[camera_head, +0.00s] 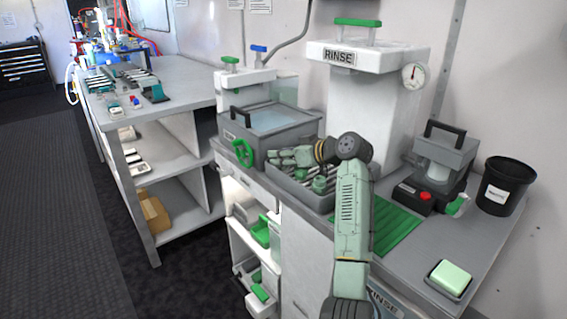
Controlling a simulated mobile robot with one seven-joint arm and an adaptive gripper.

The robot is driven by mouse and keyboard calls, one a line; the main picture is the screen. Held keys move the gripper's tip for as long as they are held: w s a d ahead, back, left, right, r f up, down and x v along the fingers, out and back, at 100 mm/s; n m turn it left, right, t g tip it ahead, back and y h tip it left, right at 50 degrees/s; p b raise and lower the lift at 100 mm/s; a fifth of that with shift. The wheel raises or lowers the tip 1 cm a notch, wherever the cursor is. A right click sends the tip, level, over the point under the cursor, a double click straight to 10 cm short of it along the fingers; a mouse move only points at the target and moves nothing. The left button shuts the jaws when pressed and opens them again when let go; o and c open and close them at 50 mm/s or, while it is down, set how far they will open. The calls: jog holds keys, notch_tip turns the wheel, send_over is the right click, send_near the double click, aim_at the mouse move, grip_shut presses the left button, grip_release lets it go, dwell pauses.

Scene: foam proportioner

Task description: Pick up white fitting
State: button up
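I cannot clearly make out a white fitting. The grey bin (292,192) on the counter holds several dark and green parts, too small to tell apart, and my arm covers part of it. A small green and white piece (457,205) lies on the counter beside the grey machine at the right. My gripper (276,157) is over the back left part of the bin, pointing left. Its fingers are small and blend with the parts below, so I cannot tell whether it is open or touches anything.
A water-filled grey basin (262,124) with a green handwheel (243,152) stands left of the bin. The white RINSE tank (366,97) stands behind. A green mat (392,228), a grey machine (438,165), a black bucket (505,186) and a sponge tray (450,279) occupy the right.

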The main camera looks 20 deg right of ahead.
jog(key=shift+c, duration=0.6)
jog(key=c, duration=0.6)
jog(key=shift+r, duration=0.1)
